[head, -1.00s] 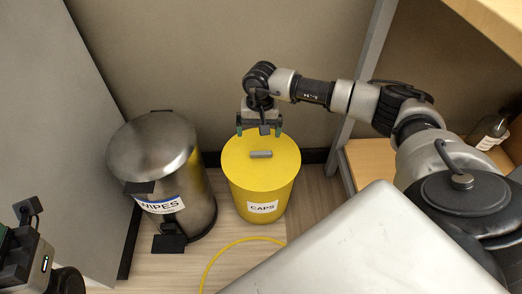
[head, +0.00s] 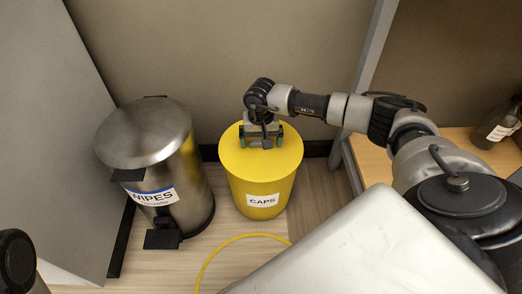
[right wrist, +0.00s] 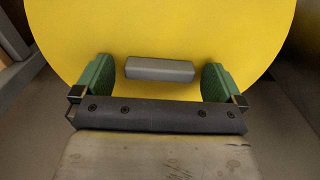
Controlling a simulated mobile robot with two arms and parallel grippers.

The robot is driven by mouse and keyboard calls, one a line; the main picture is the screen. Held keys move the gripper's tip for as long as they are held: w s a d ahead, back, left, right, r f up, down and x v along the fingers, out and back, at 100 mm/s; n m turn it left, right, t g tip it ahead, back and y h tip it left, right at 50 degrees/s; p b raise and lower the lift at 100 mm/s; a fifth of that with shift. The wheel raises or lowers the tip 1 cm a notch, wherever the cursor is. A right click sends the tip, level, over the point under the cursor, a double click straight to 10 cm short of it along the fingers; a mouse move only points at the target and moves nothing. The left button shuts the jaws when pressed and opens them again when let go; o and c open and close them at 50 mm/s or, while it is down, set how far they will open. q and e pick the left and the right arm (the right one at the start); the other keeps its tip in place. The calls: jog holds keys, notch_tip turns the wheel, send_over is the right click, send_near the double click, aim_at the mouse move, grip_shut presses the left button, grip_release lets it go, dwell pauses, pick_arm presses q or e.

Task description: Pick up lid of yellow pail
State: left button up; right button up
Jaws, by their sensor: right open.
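The yellow pail (head: 262,200) labelled CAPS stands on the floor with its flat yellow lid (head: 287,150) on top. The lid also fills much of the right wrist view (right wrist: 160,40), with its grey bar handle (right wrist: 160,69) in the middle. My right gripper (head: 262,140) is over the lid and hides most of the handle in the head view. In the right wrist view its green fingers (right wrist: 159,80) are open, one on each side of the handle, with gaps at both ends. My left arm shows only in part at the lower left; its fingers are not visible.
A steel pedal bin (head: 150,140) labelled WIPES stands left of the pail. A yellow hose or cable (head: 225,246) curves over the floor in front. A wooden shelf (head: 375,163) with a bottle (head: 494,124) is at the right. The wall is close behind the pail.

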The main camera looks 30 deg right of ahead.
jog(key=shift+f, duration=0.1)
jog(key=c, duration=1)
jog(key=shift+c, duration=0.2)
